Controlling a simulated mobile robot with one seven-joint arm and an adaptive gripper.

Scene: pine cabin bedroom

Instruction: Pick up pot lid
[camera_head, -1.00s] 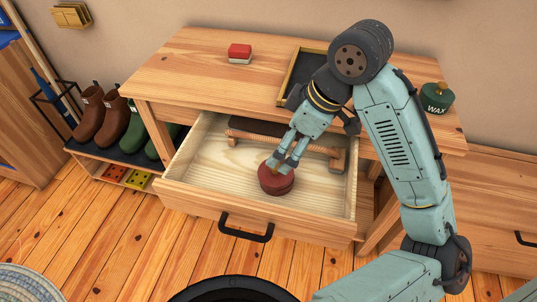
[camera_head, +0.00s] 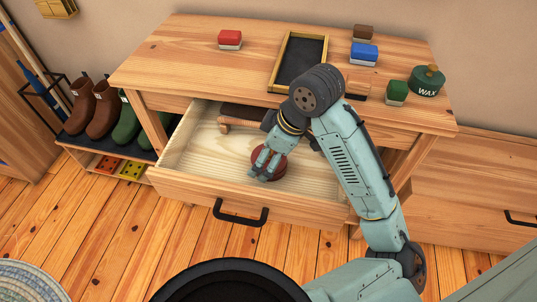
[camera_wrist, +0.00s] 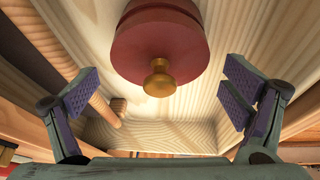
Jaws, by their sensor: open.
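The pot lid, a dark red round piece (camera_head: 282,163) with a brass knob, lies in the open drawer. In the wrist view the red pot lid (camera_wrist: 160,45) is at the top centre, and its brass knob (camera_wrist: 160,82) points towards the camera. My gripper (camera_head: 263,168) is over the drawer at the lid and hides part of it in the head view. The wrist view shows my gripper (camera_wrist: 160,90) open, with its purple pads on both sides of the knob and clear gaps to it. Nothing is held.
The drawer (camera_head: 200,155) also holds a wooden-handled brush (camera_head: 236,123) behind the lid. On the tabletop are a black tray (camera_head: 300,60), a green wax tin (camera_head: 427,82), and several coloured blocks, including a red one (camera_head: 230,40). Boots (camera_head: 100,110) stand on a rack at left.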

